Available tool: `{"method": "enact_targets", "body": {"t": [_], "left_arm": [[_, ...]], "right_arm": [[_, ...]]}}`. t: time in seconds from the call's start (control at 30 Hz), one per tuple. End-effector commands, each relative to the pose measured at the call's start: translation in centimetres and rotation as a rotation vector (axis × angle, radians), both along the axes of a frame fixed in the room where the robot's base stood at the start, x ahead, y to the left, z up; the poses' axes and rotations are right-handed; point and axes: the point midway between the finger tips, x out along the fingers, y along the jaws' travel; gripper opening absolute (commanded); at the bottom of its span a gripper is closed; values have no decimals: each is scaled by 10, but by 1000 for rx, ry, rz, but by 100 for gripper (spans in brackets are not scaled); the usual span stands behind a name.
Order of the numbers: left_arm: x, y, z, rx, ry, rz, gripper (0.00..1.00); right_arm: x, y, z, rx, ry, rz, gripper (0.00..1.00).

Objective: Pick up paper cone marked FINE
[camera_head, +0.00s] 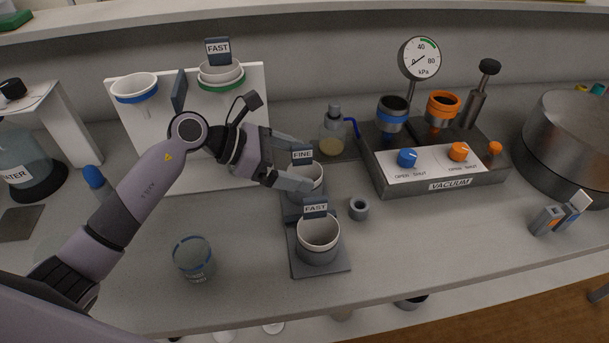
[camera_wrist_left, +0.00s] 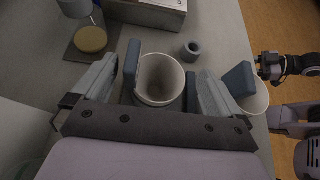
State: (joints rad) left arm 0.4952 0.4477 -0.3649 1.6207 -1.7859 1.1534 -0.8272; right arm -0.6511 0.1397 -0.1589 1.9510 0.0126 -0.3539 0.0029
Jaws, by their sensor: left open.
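The paper cone marked FINE (camera_head: 309,172) is a white cup-like cone with a dark FINE tag (camera_head: 302,155), in a grey holder on the bench. My left gripper (camera_head: 303,166) is open, with its fingers on either side of this cone. In the left wrist view the white cone (camera_wrist_left: 161,79) shows from above between the two fingers, with gaps visible beside it.
The vacuum unit (camera_head: 440,173) with blue and orange knobs stands to the right. A small grey ring (camera_head: 359,208) lies beside the holders. A white board (camera_head: 200,150) with funnels stands behind my left arm. A clear beaker (camera_head: 193,260) stands front left.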

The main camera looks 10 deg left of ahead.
Motion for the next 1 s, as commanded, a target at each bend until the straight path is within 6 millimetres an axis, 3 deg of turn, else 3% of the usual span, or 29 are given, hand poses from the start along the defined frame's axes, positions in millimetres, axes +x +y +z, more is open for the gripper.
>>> {"method": "enact_targets", "body": {"t": [0.2,0.47,0.6,0.63,1.0], "left_arm": [[9,-19,-11,-2,-1,1,100],[9,-20,-12,1,-2,1,100],[9,-19,-12,0,-1,2,54],[9,-19,-12,0,0,1,48],[9,-20,-9,0,-1,0,47]], "right_arm": [[0,0,-7,-1,1,1,43],[0,0,-7,-1,1,1,43],[0,0,-7,-1,1,1,43],[0,0,-7,-1,1,1,43],[0,0,-7,-1,1,1,43]]}}
